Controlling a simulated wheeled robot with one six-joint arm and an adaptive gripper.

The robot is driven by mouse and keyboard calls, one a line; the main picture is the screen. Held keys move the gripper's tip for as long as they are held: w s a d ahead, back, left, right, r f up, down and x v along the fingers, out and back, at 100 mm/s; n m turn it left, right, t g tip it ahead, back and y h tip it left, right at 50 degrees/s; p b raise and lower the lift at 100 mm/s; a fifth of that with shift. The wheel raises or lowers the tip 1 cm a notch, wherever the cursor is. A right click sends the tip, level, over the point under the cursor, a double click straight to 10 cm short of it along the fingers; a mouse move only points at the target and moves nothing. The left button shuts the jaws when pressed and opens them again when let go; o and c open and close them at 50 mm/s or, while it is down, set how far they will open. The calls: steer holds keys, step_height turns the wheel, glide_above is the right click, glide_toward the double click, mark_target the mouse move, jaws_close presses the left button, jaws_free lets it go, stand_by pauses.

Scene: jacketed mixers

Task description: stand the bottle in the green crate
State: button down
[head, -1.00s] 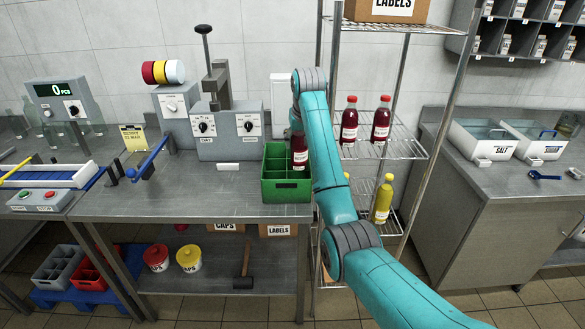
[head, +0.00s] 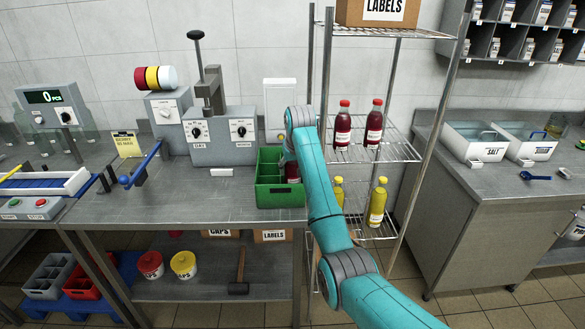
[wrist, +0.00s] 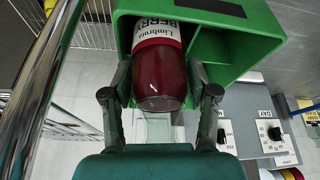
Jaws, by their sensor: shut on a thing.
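The bottle is dark red with a white berry label. It shows large in the wrist view (wrist: 160,75) and partly in the head view (head: 292,172), where my arm covers its upper part. My gripper (wrist: 160,92) is shut on the bottle, one finger on each side. The green crate (head: 280,196) stands on the steel table at its right end; its green walls also show around the bottle in the wrist view (wrist: 232,52). The bottle is within a right-hand compartment, low between the walls. Whether its base touches the crate floor is hidden.
A wire rack (head: 365,152) with red and yellow bottles stands just right of the crate. A grey machine with dials (head: 220,135) stands behind and left of it.

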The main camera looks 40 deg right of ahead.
steer(key=shift+f, duration=0.45)
steer(key=shift+c, duration=1.5)
jaws_free()
